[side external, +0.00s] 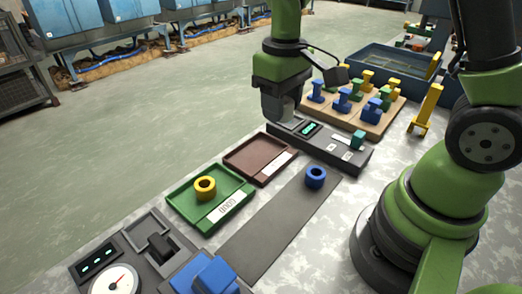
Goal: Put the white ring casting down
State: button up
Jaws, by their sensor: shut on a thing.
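My gripper (283,108) points down over the left end of a dark device (335,151) with a lit green display. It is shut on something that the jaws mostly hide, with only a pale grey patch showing. I take this to be the white ring casting, but its ring shape cannot be made out. The held thing is just above or touching a light plate (290,123) on the device; I cannot tell which.
A green tray (180,197) labelled GOOD holds a yellow ring (205,188). A maroon tray (256,152) is empty. A blue ring (316,177) sits on a dark strip (262,236). A wooden board (352,119) with several coloured pieces stands behind the device. A dial gauge (115,281) is front left.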

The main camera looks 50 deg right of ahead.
jog(key=w+d+f+m, duration=0.1)
jog(key=w+d+m, duration=0.1)
jog(key=w+d, duration=0.5)
jog(key=w+d+f+m, duration=0.2)
jog(key=w+d, duration=0.1)
jog(key=d, duration=0.7)
jog(key=f, duration=0.9)
jog(key=shift+s+d+f, duration=0.15)
jog(key=shift+d+f, duration=0.1)
jog(key=shift+f, duration=0.05)
jog(key=shift+f, duration=0.55)
jog(key=o, duration=1)
